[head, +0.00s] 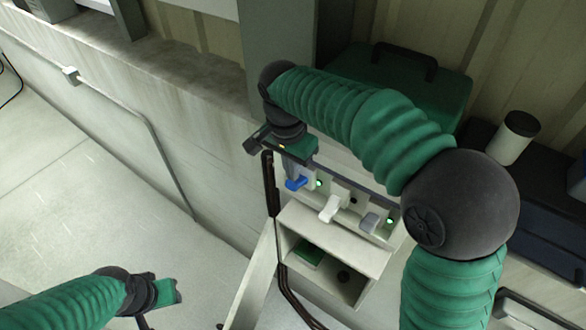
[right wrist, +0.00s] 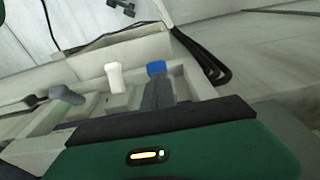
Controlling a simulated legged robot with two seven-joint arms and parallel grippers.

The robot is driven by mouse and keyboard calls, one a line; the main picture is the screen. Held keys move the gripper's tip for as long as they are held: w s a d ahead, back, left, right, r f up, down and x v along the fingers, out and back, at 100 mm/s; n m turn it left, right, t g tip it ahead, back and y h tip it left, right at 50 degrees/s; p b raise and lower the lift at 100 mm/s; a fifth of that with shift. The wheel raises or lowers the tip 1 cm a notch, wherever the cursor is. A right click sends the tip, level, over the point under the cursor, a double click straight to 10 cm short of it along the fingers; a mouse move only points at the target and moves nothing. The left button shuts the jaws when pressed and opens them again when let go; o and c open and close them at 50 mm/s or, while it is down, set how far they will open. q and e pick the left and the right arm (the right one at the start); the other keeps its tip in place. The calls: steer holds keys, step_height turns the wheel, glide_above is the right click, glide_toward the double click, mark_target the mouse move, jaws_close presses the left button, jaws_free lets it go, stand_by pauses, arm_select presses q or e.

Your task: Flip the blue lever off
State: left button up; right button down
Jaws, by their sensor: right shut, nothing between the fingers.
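The blue lever (head: 296,183) is at the left end of a row on a pale switch panel (head: 335,190). A white lever (head: 331,208) and a grey lever (head: 370,221) stand to its right. My right gripper (head: 291,170) is shut and empty, right at the blue lever from above. In the right wrist view the blue lever's end (right wrist: 156,68) shows just past my grey fingertips (right wrist: 157,88); I cannot tell whether they touch. My left gripper (head: 164,293) is low at the left, away from the panel; its fingers are unclear.
Green lamps (head: 319,184) (head: 390,222) are lit beside the blue and grey levers; the lamp by the white one is dark. An open box (head: 330,250) with a door hanging at its left is below. Black cables (head: 270,190) run along the left. A green case (head: 420,75) stands behind.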

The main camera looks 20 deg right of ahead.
mark_target(289, 186)
steer(key=shift+s+a+f, duration=0.1)
steer(key=shift+s+a, duration=0.05)
steer(key=shift+s, duration=0.05)
steer(key=shift+a+f+b, duration=0.1)
steer(key=shift+f+b, duration=0.05)
steer(key=shift+b, duration=0.4)
steer(key=f+t+h+b, duration=0.1)
steer(key=h+b, duration=0.1)
steer(key=b, duration=0.2)
steer(key=s+a+f+t+h+b, duration=0.1)
steer(key=t+b, duration=0.1)
steer(key=b, duration=0.3)
steer(key=f+t+h+b, duration=0.1)
steer(key=h+b, duration=0.1)
steer(key=b, duration=0.3)
steer(key=shift+s+a+f+h, duration=0.15)
steer(key=shift+s+a+h, duration=0.15)
steer(key=shift+a, duration=0.1)
steer(key=shift+w+d, duration=0.25)
steer(key=shift+w, duration=0.1)
